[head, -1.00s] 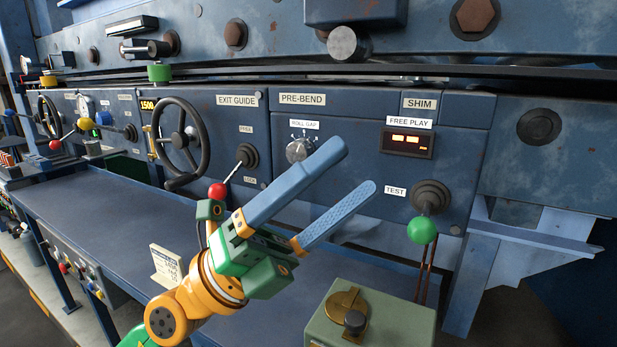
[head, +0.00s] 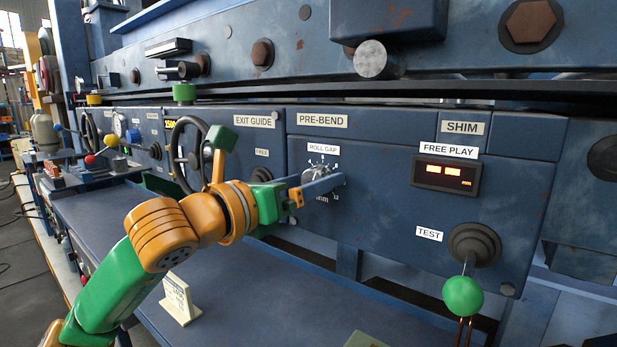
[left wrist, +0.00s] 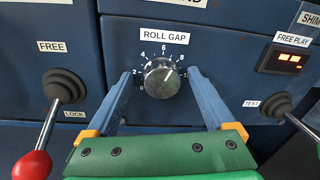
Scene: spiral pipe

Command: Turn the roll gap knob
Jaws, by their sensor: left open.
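The roll gap knob (left wrist: 162,79) is a round grey metal dial on the blue panel, under the ROLL GAP label (left wrist: 165,36), with a numbered scale around it. My left gripper (left wrist: 164,88) is open, with one blue finger on each side of the knob and a gap to each. I cannot tell how far the fingertips reach along the knob's depth. In the head view the left gripper (head: 340,181) is at the panel and its fingers partly cover the knob (head: 320,172). My right gripper is out of view.
The FREE/LOCK lever with a red ball (left wrist: 34,165) is left of the gripper. The TEST lever with a green ball (head: 463,296) and the lit FREE PLAY display (head: 446,175) are to the right. A small card stand (head: 180,299) is on the blue ledge below.

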